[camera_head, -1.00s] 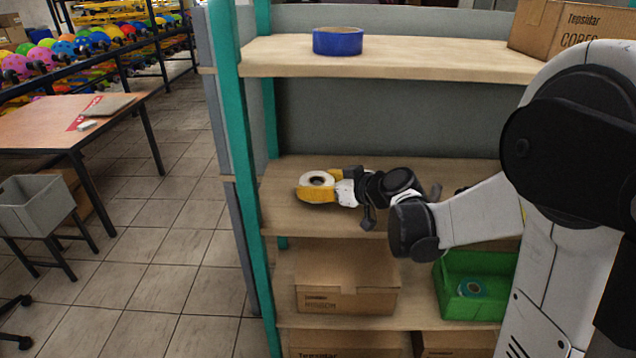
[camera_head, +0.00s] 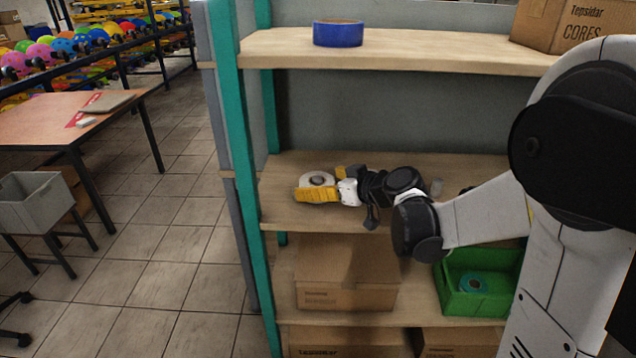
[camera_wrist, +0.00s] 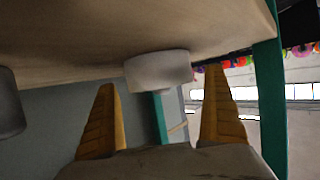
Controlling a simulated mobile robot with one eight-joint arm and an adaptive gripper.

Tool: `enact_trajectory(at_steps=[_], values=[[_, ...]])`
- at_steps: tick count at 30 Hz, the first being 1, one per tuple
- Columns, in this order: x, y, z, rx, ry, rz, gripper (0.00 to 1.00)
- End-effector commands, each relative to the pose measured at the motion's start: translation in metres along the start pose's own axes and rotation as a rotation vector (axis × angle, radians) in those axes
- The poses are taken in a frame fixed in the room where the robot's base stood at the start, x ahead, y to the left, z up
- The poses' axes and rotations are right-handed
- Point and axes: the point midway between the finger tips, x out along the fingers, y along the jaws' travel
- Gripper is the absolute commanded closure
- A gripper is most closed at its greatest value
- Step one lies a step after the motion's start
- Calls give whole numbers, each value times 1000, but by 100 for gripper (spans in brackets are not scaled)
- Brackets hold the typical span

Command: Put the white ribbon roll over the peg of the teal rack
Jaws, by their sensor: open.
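The white ribbon roll (camera_head: 317,179) is near the left end of the teal rack's middle shelf, its round hole facing up. In the wrist view the roll (camera_wrist: 158,70) shows beyond and between my fingers, close to the pale shelf board, with a gap to each finger. My gripper (camera_head: 325,185) reaches in from the right; its yellow fingers are open, one on the near side of the roll and one behind it. Both fingers also show in the wrist view (camera_wrist: 163,100). The teal rack (camera_head: 228,130) stands around them. I cannot make out its peg.
A blue tape roll (camera_head: 338,33) lies on the upper shelf. A small pale cylinder (camera_head: 437,187) stands right of my gripper. Below are a cardboard box (camera_head: 345,290) and a green bin (camera_head: 487,305) holding a teal roll. The middle shelf's front left is clear.

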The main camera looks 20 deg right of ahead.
Motion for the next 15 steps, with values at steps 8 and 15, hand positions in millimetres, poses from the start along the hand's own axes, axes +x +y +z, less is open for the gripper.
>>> enact_trajectory(at_steps=[8, 15], values=[[-59, 0, 0, 3, 0, 3, 0], [-101, 0, 0, 1, 0, 1, 0]])
